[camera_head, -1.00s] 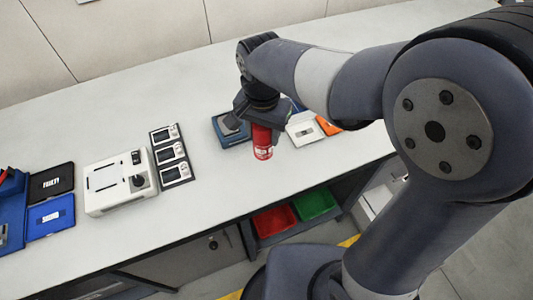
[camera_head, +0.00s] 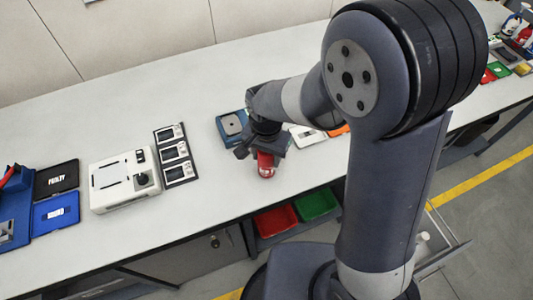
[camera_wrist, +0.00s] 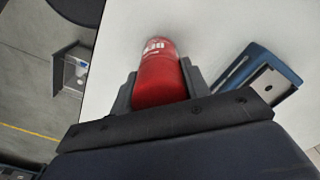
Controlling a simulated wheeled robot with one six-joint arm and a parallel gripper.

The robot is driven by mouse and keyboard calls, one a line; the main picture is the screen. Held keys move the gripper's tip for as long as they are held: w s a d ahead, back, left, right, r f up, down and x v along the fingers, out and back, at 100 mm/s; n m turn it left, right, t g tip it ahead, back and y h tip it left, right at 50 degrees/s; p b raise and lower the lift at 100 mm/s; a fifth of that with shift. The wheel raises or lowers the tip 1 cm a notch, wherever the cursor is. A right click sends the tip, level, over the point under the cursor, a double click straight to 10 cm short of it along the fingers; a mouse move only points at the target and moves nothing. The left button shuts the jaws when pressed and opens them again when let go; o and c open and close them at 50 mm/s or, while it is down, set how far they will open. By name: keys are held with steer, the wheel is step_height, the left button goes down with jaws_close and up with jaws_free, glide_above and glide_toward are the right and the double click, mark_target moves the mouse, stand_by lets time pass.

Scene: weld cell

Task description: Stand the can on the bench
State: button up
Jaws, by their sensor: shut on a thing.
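The can (camera_head: 266,166) is red with white lettering. It is between the fingers of my gripper (camera_head: 262,151), near the front edge of the white bench (camera_head: 110,130). In the wrist view the can (camera_wrist: 160,78) is clasped on both sides by the fingers of my gripper (camera_wrist: 158,92), and its far end sticks out beyond them. In the head view the gripper covers the can's upper part. I cannot tell whether the can's lower end touches the bench.
A blue device (camera_head: 231,126) stands close behind the gripper. A white card-like item (camera_head: 307,137) and an orange item (camera_head: 338,130) lie right of it. A panel of displays (camera_head: 175,154) and a white machine (camera_head: 124,180) are left. Red (camera_head: 276,220) and green bins (camera_head: 317,204) sit below the bench edge.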

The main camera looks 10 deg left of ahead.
steer(key=shift+f, duration=0.1)
steer(key=o, duration=0.6)
steer(key=shift+f, duration=0.1)
steer(key=o, duration=0.5)
step_height(320, 180, up, 12)
steer(key=shift+r+b, duration=0.25)
steer(key=shift+b, duration=0.1)
